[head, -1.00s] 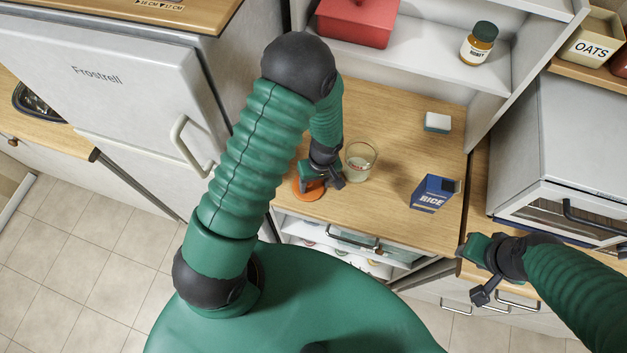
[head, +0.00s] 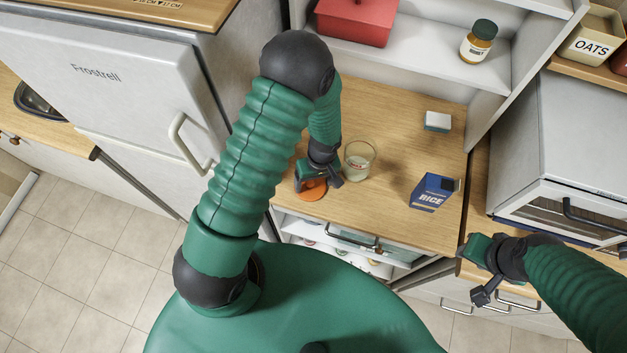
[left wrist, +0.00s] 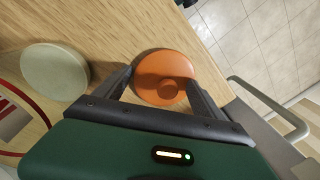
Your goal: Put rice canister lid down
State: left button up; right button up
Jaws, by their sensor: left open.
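The orange round lid (head: 314,191) with a small knob lies on the wooden counter near its front left edge. It also shows in the left wrist view (left wrist: 164,70), between the two fingers. My left gripper (head: 320,182) is open at the lid, with a finger on either side of it; its fingers also show in the left wrist view (left wrist: 160,84). The clear glass vessel (head: 361,160) stands upright and uncovered just right of this gripper, with something pale low inside. My right gripper (head: 481,272) looks open and empty, off the counter's front right corner.
A blue rice box (head: 434,192) stands on the counter to the right. A white and green block (head: 437,121) lies farther back. A shelf (head: 420,60) holds a red box (head: 354,22) and a jar (head: 478,43). The middle of the counter is clear.

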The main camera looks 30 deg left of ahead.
aim_at(318, 186)
pick_arm(q)
jog(key=shift+a, duration=0.1)
dwell(0.3)
jog(key=shift+r, duration=0.2)
jog(key=shift+w+r, duration=0.1)
jog(key=shift+r, duration=0.2)
notch_tip(318, 186, up, 12)
jog(key=d+b, duration=0.1)
jog(key=b, duration=0.1)
jog(key=s+d+r+m+t+h, duration=0.15)
jog(key=s+r+m+t, duration=0.35)
jog(key=m, duration=0.5)
notch_tip(318, 186, down, 7)
jog(key=g+b, duration=0.1)
jog(key=b, duration=0.5)
jog(key=shift+s+r+g, duration=0.15)
jog(key=shift+r+g, duration=0.05)
jog(key=shift+g, duration=0.1)
